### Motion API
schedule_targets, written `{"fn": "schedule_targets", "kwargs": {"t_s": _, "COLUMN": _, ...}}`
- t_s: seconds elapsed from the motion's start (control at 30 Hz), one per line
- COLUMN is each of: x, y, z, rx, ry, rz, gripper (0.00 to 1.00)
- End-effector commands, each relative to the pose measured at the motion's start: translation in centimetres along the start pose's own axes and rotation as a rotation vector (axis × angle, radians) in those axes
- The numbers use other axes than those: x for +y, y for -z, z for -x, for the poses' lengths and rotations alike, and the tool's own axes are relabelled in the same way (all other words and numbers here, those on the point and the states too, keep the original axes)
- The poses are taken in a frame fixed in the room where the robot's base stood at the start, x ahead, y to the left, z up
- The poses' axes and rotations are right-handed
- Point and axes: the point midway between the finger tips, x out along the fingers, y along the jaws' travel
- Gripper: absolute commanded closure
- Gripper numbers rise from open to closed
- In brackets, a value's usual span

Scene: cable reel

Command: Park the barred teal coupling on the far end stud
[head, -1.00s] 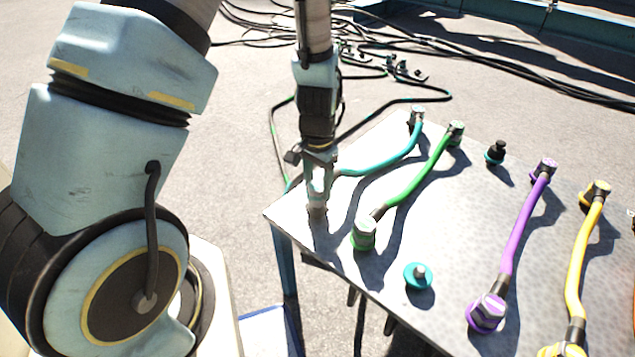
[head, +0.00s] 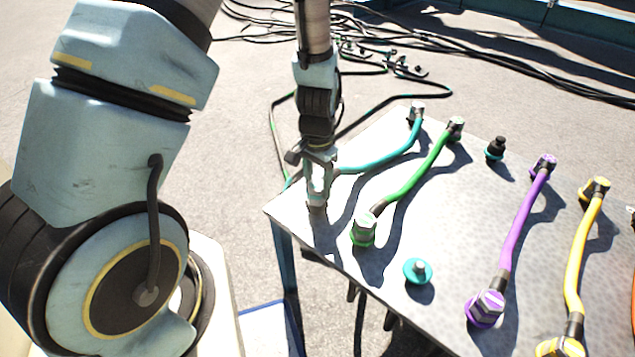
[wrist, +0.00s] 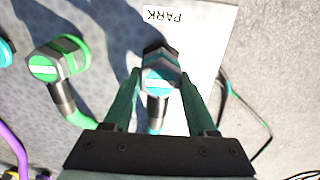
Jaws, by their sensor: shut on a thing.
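The barred teal coupling, with a white bar across its cap, shows in the wrist view (wrist: 161,80) between the fingers of my gripper (wrist: 160,84). In the head view my gripper (head: 318,196) is shut on it at the table's left corner, pointing down. The teal hose (head: 385,160) runs from it to a fitting (head: 417,112) at the table's back edge. Something dark (wrist: 157,48) shows just beyond the coupling, near the PARK lettering (wrist: 162,15). I cannot tell whether the coupling is seated on a stud; its underside is hidden.
A green-hosed coupling (head: 364,229) stands close to the right of my gripper. A bare teal-based stud (head: 417,271) sits near the front edge. Purple (head: 486,308) and yellow (head: 562,348) couplings stand further right.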

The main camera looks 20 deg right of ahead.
Motion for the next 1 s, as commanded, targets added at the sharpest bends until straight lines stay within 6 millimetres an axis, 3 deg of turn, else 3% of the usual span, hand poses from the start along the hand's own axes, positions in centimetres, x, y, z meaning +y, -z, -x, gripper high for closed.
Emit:
{"fn": "schedule_targets", "kwargs": {"t_s": 0.6, "x": 0.0, "y": 0.0, "z": -0.9, "rx": 0.001, "ry": 0.0, "rz": -0.001, "gripper": 1.0}}
{"fn": "schedule_targets", "kwargs": {"t_s": 0.63, "x": 0.0, "y": 0.0, "z": -0.9, "rx": 0.001, "ry": 0.0, "rz": -0.001, "gripper": 0.42}}
{"fn": "schedule_targets", "kwargs": {"t_s": 0.93, "x": 0.0, "y": 0.0, "z": -0.9, "rx": 0.001, "ry": 0.0, "rz": -0.001, "gripper": 0.08}}
{"fn": "schedule_targets", "kwargs": {"t_s": 1.0, "x": 0.0, "y": 0.0, "z": -0.9, "rx": 0.0, "ry": 0.0, "rz": -0.001, "gripper": 0.08}}
